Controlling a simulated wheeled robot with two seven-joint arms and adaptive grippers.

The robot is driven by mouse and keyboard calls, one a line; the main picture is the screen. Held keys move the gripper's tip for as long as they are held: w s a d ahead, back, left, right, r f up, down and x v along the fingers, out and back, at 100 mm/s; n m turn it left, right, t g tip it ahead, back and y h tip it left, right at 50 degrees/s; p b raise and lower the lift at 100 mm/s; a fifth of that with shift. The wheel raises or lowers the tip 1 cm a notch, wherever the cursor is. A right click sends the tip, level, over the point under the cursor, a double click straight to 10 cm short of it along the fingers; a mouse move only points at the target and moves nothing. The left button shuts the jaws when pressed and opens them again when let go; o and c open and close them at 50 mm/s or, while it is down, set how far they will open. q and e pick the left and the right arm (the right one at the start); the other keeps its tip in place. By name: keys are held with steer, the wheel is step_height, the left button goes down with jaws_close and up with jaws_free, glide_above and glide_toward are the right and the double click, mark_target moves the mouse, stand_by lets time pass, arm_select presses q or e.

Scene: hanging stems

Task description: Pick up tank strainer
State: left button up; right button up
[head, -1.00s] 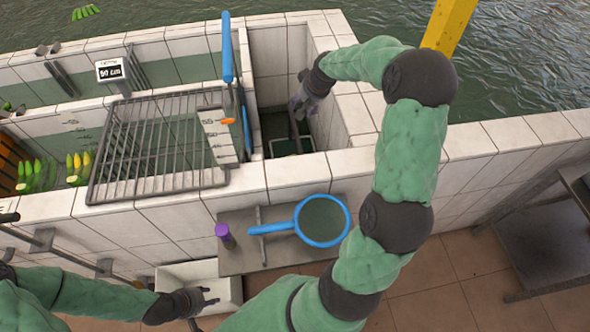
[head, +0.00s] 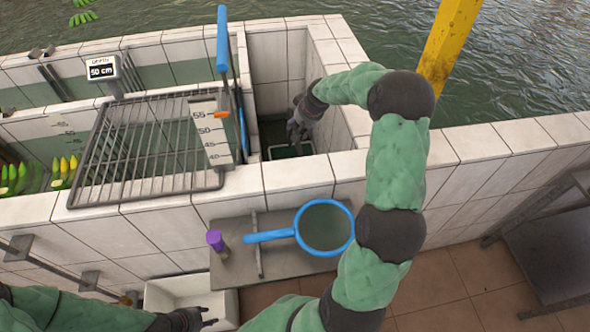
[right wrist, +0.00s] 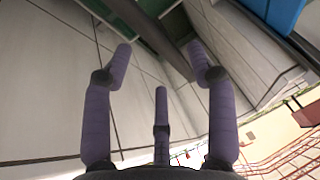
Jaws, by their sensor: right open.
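In the narrow tiled compartment, a framed rectangular piece (head: 290,155) with a pale edge lies low down; I take it for the tank strainer. In the right wrist view a dark flat bar (right wrist: 150,30), perhaps its handle, runs down between my fingertips toward a green area. My right gripper (head: 295,132) reaches down into the compartment above the framed piece. Its purple fingers (right wrist: 160,58) are spread on both sides of the bar, with no clear grip on it. My left gripper (head: 205,318) is at the bottom edge by the white bin, its fingers partly cut off.
Tiled walls (head: 300,172) enclose the compartment closely. A metal rack (head: 150,150) and a depth scale (head: 211,132) are to its left. A white bin (head: 160,296) is below.

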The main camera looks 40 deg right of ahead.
steer(key=shift+d+b+x, duration=0.15)
steer(key=shift+b+x, duration=0.4)
steer(key=shift+x, duration=0.7)
steer(key=shift+d+b+x, duration=0.1)
steer(key=shift+b+x, duration=0.4)
steer(key=shift+x, duration=0.8)
steer(key=shift+f, duration=0.3)
steer(key=shift+r, duration=0.1)
jaws_close()
